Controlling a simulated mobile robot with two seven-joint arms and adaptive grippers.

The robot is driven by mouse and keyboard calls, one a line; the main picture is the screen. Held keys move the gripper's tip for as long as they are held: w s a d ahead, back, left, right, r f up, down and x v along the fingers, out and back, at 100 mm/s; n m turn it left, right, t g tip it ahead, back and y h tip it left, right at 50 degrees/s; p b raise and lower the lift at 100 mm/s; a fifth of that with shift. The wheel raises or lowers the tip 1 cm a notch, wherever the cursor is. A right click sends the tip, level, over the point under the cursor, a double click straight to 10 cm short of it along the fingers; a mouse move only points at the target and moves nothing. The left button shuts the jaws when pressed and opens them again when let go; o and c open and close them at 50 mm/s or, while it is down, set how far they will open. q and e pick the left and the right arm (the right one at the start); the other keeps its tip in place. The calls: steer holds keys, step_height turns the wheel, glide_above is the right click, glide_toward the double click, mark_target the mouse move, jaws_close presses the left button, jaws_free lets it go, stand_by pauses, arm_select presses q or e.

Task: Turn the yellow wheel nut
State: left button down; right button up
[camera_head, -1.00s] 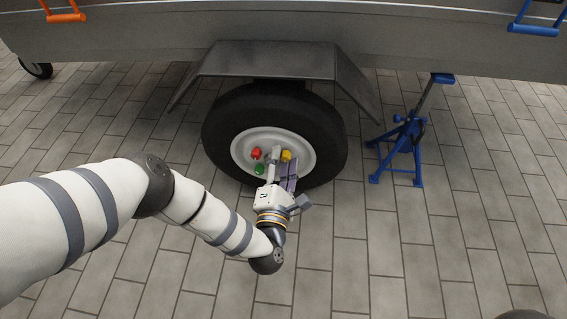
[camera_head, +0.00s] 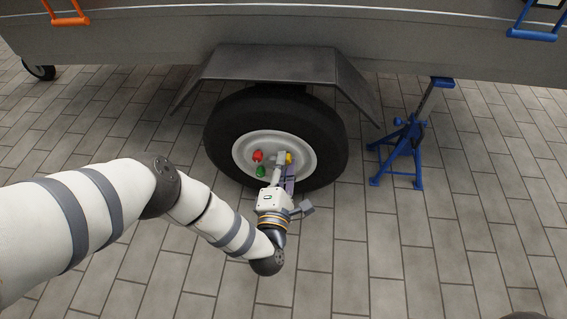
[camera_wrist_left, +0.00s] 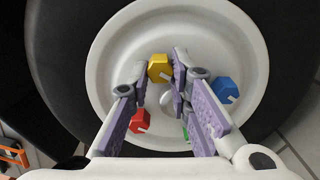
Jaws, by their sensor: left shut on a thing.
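The yellow wheel nut (camera_head: 289,158) sits on the pale wheel hub, partly hidden by my left gripper (camera_head: 284,159) in the head view. In the left wrist view the yellow nut (camera_wrist_left: 160,68) is at the top, between the fingertips of my left gripper (camera_wrist_left: 159,70), which is shut on it. A red nut (camera_head: 257,155) and a green nut (camera_head: 261,171) are to its left in the head view. The wrist view also shows a blue nut (camera_wrist_left: 224,90) at the right. My right gripper is not in view.
The black tyre (camera_head: 225,125) surrounds the hub under a grey mudguard (camera_head: 268,62). A blue jack stand (camera_head: 405,140) stands to the right of the wheel. An orange handle (camera_head: 65,18) and a blue handle (camera_head: 533,30) are on the trailer side. The paved floor in front is clear.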

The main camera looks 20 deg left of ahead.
arm_select(q)
steer(key=m+p, duration=0.1)
steer(key=m, duration=0.7)
steer(key=m+p, duration=0.1)
steer(key=m, duration=0.7)
steer(key=m+p, duration=0.1)
steer(key=m, duration=0.7)
steer(key=shift+d+r+g, duration=0.25)
steer(key=shift+r+g, duration=0.05)
steer(key=shift+m, duration=0.4)
steer(key=c, duration=1.5)
jaws_free()
steer(key=v, duration=1.2)
steer(key=shift+d, duration=0.1)
